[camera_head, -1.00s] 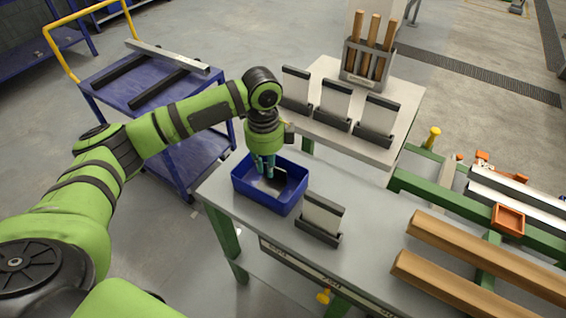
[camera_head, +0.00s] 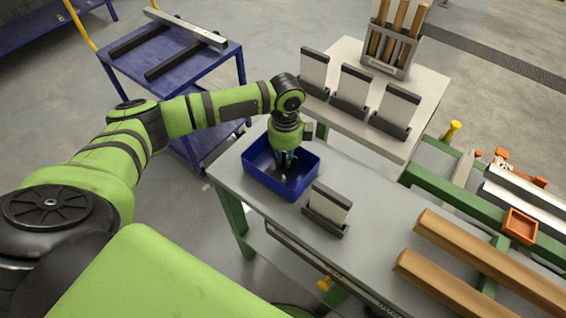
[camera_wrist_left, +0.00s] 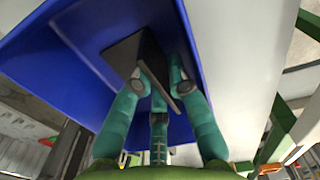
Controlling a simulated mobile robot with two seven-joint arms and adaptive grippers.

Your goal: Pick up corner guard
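The corner guard is a dark angled piece (camera_wrist_left: 140,52) lying in the blue bin (camera_wrist_left: 75,70), seen in the left wrist view. My left gripper (camera_wrist_left: 160,88) has its teal fingers right at the guard's near edge, one finger on each side and one in the middle. I cannot tell whether they press on it. In the head view my left gripper (camera_head: 285,163) points down into the blue bin (camera_head: 262,186), and its fingers mostly hide the guard. My right gripper is not in view.
A card holder (camera_head: 328,208) stands right of the bin on the grey table (camera_head: 375,220). Several more holders and a rack of wooden-handled tools (camera_head: 390,50) stand on the pale table behind. Wooden beams (camera_head: 490,258) lie at right. A blue cart (camera_head: 190,75) stands at left.

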